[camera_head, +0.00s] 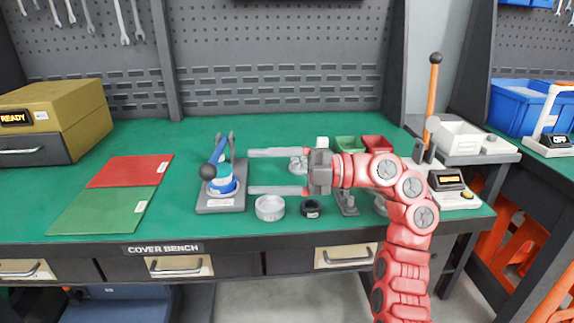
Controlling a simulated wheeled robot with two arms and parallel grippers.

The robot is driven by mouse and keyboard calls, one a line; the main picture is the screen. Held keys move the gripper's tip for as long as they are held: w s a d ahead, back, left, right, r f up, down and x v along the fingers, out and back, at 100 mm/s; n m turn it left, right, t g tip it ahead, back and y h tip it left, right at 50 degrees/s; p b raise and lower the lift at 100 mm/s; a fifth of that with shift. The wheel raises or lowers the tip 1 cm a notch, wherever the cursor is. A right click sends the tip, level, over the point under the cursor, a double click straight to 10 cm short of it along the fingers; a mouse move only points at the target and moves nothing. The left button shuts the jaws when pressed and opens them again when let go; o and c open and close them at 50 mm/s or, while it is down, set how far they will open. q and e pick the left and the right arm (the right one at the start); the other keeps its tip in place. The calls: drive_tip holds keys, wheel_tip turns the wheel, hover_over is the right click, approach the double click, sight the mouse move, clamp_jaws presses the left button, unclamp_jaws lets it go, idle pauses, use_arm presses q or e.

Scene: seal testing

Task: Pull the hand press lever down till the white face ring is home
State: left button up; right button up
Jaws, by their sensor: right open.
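The hand press (208,206) stands left of centre on the green bench top, on a grey base plate. Its blue lever (217,151) slants down toward the front and ends in a dark ball knob (207,172). Under the lever is a blue round part (222,188) with a pale upper portion; I cannot tell how the white face ring sits there. My right gripper (251,171) is open and empty, its two long fingers pointing left, just right of the press and apart from the lever. My left gripper is not in view.
A clear round dish (270,208) and a black ring (311,208) are near the front edge. Green (348,144) and red bins (376,144) stand behind my right arm. An upright orange lever (433,90) is at right. Flat red (130,171) and green mats (103,210) lie left.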

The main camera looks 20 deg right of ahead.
drive_tip(key=v, duration=0.4)
drive_tip(key=shift+d, duration=0.2)
